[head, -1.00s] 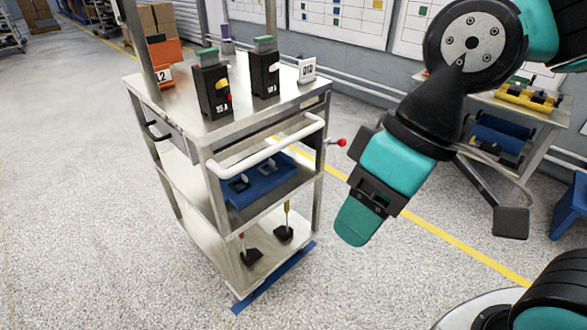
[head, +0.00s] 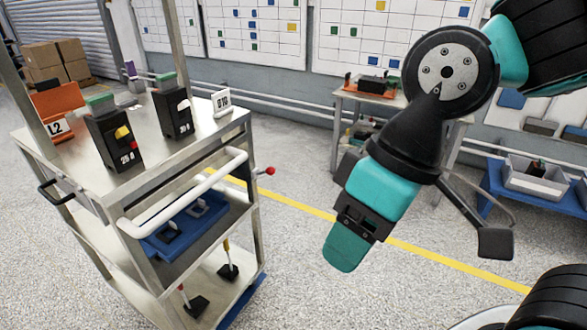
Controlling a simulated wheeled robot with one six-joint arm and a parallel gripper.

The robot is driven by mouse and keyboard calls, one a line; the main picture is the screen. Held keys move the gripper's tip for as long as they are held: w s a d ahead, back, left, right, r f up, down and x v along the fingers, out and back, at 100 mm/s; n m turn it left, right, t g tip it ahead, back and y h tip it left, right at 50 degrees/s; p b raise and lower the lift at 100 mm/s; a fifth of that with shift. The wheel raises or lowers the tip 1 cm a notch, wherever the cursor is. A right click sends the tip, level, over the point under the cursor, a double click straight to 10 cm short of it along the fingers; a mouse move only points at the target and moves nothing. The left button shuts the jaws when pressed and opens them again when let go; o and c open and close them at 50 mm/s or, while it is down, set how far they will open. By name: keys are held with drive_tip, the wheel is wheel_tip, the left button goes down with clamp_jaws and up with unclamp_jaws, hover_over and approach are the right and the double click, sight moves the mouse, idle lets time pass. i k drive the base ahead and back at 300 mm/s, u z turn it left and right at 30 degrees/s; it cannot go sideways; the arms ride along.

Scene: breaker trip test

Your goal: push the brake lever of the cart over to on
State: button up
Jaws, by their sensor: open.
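The cart (head: 97,175) is a metal shelf trolley with a white push handle (head: 185,192), on the left of the head view. A short lever with a red ball knob (head: 268,171) sticks out from its right side, near the upper corner post; it looks like the brake lever. Any on or off marking is too small to read. My gripper (head: 342,250) hangs in front and to the right of the cart, pointing down and left. It is open and empty, seen from the side, apart from the lever and lower in the picture.
A table (head: 440,112) and a blue bench (head: 510,190) stand behind right. Floor beside the cart is clear.

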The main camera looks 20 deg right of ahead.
sight(270, 171)
drive_tip(key=u, duration=0.05)
drive_tip(key=k, duration=0.6)
drive_tip(key=z, duration=0.35)
drive_tip(key=i, duration=1.6)
drive_tip(key=u, duration=0.5)
